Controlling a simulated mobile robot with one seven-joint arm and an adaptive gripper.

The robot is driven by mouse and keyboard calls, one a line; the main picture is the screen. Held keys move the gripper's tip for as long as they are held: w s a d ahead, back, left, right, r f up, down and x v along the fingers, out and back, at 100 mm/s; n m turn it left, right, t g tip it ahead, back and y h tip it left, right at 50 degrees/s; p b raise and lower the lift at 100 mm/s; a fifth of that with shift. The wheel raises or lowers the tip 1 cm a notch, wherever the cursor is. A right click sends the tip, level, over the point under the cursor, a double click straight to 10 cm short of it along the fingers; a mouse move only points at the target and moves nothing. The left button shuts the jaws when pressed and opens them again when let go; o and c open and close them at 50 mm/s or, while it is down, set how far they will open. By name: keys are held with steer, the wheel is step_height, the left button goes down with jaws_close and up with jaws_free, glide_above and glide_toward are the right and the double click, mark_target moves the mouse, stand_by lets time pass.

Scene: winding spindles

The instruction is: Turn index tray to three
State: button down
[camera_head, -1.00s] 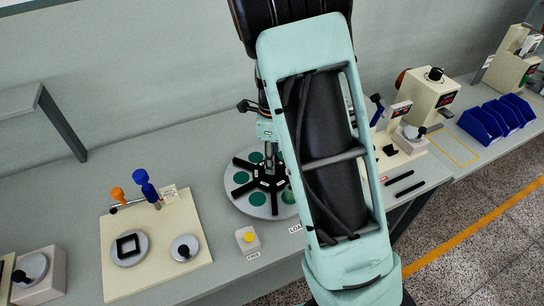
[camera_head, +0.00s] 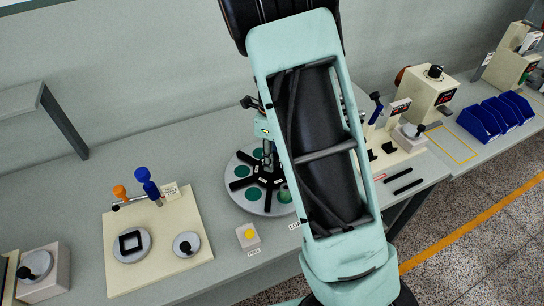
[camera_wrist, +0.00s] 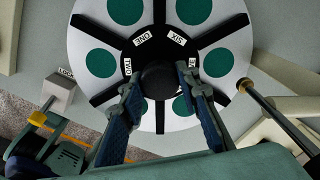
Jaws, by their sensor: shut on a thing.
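The index tray is a round pale disc (camera_head: 248,206) with green spots and black spokes; my arm covers its right side in the head view. A dark round knob (camera_wrist: 160,82) stands at the hub's centre. My gripper (camera_wrist: 158,78) is shut on this knob, a blue-padded finger on either side. A small pale block with a yellow knob (camera_head: 249,234) sits beside the tray between FREE and LOCK labels; the block also shows in the wrist view (camera_wrist: 61,92).
A cream board (camera_head: 130,275) with two round dials and orange and blue knobs lies to the left. To the right are a cream fixture (camera_head: 405,150) with a black-knobbed lever and blue bins (camera_head: 480,122). The bench's front edge is close to the tray.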

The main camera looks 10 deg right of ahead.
steer(key=shift+w, duration=0.1)
steer(key=c, duration=1.4)
jaws_free()
steer(key=shift+c, duration=0.2)
steer(key=shift+r, duration=0.15)
step_height(320, 180, up, 12)
